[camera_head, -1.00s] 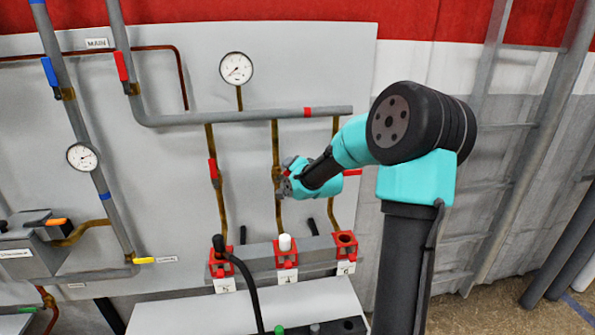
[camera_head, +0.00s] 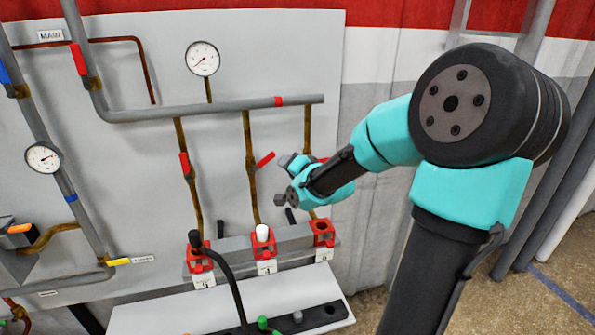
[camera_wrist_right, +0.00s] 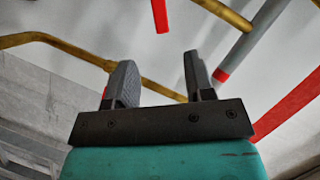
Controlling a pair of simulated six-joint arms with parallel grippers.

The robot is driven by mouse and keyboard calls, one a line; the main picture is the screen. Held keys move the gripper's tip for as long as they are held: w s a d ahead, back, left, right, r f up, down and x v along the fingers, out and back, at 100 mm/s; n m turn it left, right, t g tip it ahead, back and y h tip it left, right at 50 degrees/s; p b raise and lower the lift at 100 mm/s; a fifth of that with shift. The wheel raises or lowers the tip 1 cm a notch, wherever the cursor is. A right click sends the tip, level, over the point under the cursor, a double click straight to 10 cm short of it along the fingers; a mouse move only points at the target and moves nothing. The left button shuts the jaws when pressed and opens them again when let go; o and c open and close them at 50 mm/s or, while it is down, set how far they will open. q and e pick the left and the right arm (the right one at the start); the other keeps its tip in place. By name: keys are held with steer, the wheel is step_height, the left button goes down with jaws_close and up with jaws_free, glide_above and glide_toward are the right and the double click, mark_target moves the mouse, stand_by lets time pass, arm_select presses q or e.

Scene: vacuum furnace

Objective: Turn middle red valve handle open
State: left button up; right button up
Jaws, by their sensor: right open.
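The middle red valve handle (camera_head: 265,159) is on the middle brown pipe (camera_head: 249,150) below the grey horizontal pipe. It sticks out to the right of its pipe, slanting upward. My right gripper (camera_head: 283,180) is open and empty, just right of and below that handle, apart from it. In the right wrist view, nothing is between the open fingers (camera_wrist_right: 160,65). A red handle (camera_wrist_right: 160,15) shows beyond them at the top edge; I cannot tell which one it is. My left gripper is not in view.
The left red handle (camera_head: 184,163) hangs along its pipe. The right red handle is mostly hidden behind my gripper. Below are red numbered sockets (camera_head: 267,250), one with a white-topped plug, and a black hose (camera_head: 235,290). A gauge (camera_head: 202,58) is above.

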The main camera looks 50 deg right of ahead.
mark_target(269, 159)
steer(key=shift+v, duration=1.75)
steer(key=shift+r, duration=0.1)
steer(key=d+r+n+g+y, duration=0.1)
steer(key=d+r+n+y, duration=0.1)
steer(key=d+y, duration=0.3)
steer(key=shift+d+r+n, duration=0.4)
steer(key=shift+d+r, duration=0.1)
steer(key=shift+r, duration=0.05)
steer(key=shift+w, duration=0.2)
steer(key=x, duration=1.7)
steer(key=shift+a+f, duration=0.2)
steer(key=shift+f, duration=0.2)
steer(key=shift+c, duration=0.2)
jaws_close()
